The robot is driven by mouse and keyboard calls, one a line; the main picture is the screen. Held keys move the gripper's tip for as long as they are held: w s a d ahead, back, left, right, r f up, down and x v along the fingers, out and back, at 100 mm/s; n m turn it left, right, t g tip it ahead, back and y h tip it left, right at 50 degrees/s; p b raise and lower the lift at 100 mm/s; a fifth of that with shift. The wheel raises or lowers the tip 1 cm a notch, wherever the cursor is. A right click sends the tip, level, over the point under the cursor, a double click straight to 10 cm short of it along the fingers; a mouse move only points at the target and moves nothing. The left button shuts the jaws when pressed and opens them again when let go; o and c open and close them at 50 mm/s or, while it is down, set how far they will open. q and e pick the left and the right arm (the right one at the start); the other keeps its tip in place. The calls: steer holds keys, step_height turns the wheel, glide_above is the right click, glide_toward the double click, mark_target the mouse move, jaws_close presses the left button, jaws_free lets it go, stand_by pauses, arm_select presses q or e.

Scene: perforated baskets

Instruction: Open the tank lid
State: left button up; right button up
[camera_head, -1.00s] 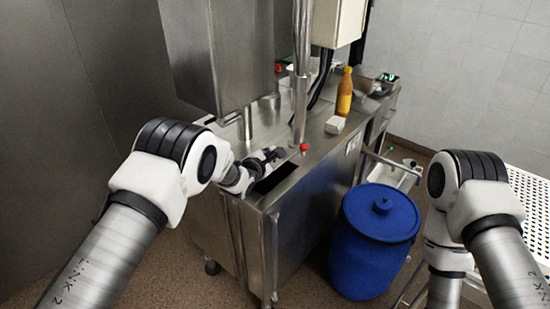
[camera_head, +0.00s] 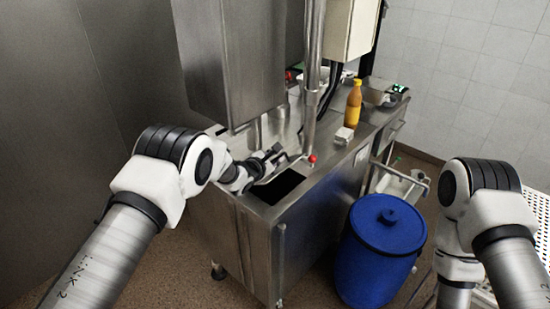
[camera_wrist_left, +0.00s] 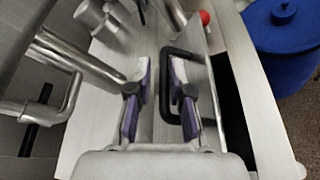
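The tank lid (camera_wrist_left: 201,72) is a metal plate with a black bar handle (camera_wrist_left: 166,88). In the head view the lid (camera_head: 272,172) looks tilted up beside the dark tank opening (camera_head: 284,186), which also shows right of the lid in the left wrist view (camera_wrist_left: 232,110). My left gripper (camera_wrist_left: 160,68) has its purple-padded fingers apart. The handle bar lies between them, with one finger inside the handle loop; contact is unclear. In the head view this gripper (camera_head: 272,157) is at the lid and partly hides it. My right gripper is outside the views.
A blue barrel (camera_head: 380,255) stands right of the metal machine table (camera_head: 325,205). A post with a red knob (camera_head: 312,159) rises near the opening. An orange bottle (camera_head: 354,103) and a white block (camera_head: 344,134) stand further back. A perforated white basket (camera_head: 541,225) is at right.

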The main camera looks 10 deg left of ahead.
arm_select(q)
steer(key=v, duration=1.1)
steer(key=shift+s+a, duration=0.2)
steer(key=shift+s, duration=0.15)
